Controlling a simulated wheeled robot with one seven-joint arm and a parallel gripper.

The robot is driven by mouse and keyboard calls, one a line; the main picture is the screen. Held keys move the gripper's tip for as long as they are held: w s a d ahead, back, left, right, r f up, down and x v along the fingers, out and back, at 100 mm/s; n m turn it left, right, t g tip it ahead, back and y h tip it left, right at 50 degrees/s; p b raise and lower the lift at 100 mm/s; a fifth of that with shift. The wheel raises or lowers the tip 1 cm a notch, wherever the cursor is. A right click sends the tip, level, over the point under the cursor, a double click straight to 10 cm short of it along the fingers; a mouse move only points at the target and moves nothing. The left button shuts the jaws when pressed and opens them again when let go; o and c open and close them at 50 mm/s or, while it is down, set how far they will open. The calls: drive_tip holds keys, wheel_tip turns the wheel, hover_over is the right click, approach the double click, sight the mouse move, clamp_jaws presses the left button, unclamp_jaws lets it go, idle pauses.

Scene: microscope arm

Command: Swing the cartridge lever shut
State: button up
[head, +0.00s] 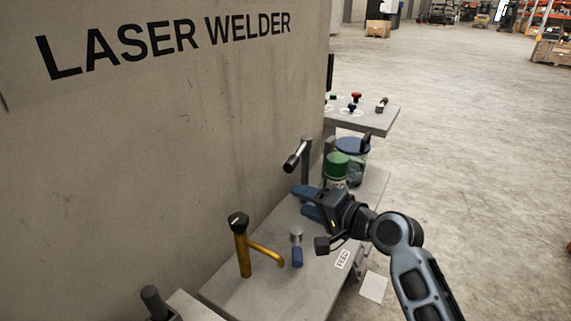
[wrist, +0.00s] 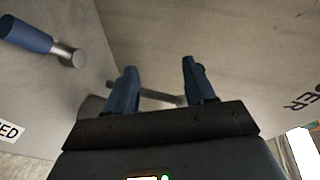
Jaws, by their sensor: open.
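A grey post (head: 306,160) stands on the bench near the welder wall. A lever with a black grip (head: 292,162) sticks out from its top toward the lower left. No label marks it as the cartridge lever. My gripper (head: 302,201) is open and empty, its blue fingers pointing left toward the wall, below that lever in the picture. In the wrist view my gripper (wrist: 158,75) shows open, with a grey rod (wrist: 158,96) seen beyond and between the fingers. I cannot tell its depth or any contact. A green-capped canister (head: 336,165) stands behind my gripper, partly hidden.
A brass post with a side arm (head: 243,255) and a short blue-handled lever (head: 297,256) stand at the bench front; the blue handle also shows in the wrist view (wrist: 28,36). A blue-lidded jar (head: 353,147) and a raised shelf (head: 370,117) lie behind. The floor at right is open.

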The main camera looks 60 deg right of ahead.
sight(295, 166)
drive_tip(key=shift+m+t+y, duration=0.3)
drive_tip(key=shift+m+t, duration=0.2)
drive_tip(key=shift+m, duration=0.3)
drive_tip(key=d+r, duration=0.1)
drive_tip(key=w+d+r, duration=0.1)
drive_tip(key=d+r, duration=0.1)
drive_tip(key=w+d+r, duration=0.1)
drive_tip(key=d+r, duration=0.1)
drive_tip(key=shift+w, duration=0.25)
drive_tip(key=x, duration=0.7)
drive_tip(key=shift+w+p, duration=0.3)
drive_tip(key=shift+w, duration=0.05)
drive_tip(key=shift+f, duration=0.15)
drive_tip(key=shift+c, duration=0.4)
clamp_jaws()
